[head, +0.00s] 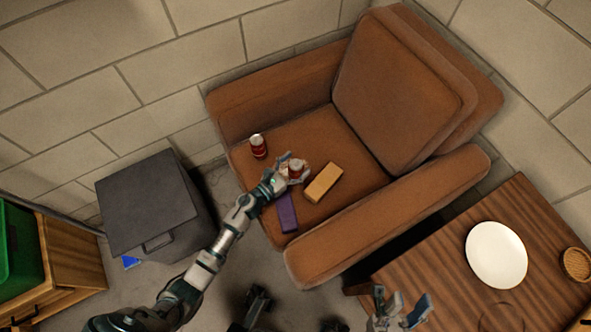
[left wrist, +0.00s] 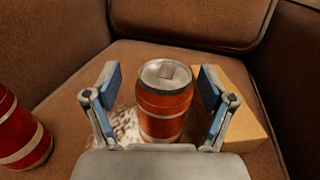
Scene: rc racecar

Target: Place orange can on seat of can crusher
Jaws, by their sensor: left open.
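The orange can (left wrist: 165,105) stands upright on the armchair seat, with pale bands and a silver top; it also shows in the head view (head: 296,169). My left gripper (head: 288,168) is at the can. In the left wrist view its open fingers (left wrist: 161,88) are on either side of the can, with gaps visible on both sides. My right gripper (head: 401,308) is open and empty, by the wooden table at the bottom. I cannot make out a can crusher for certain in either view.
A red can (head: 258,146), a tan block (head: 323,182) and a purple block (head: 287,212) lie around the orange can on the armchair (head: 350,140). A pale speckled item (left wrist: 127,124) is beside it. A dark grey box (head: 150,200) stands left; a plate (head: 496,254) is on the table.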

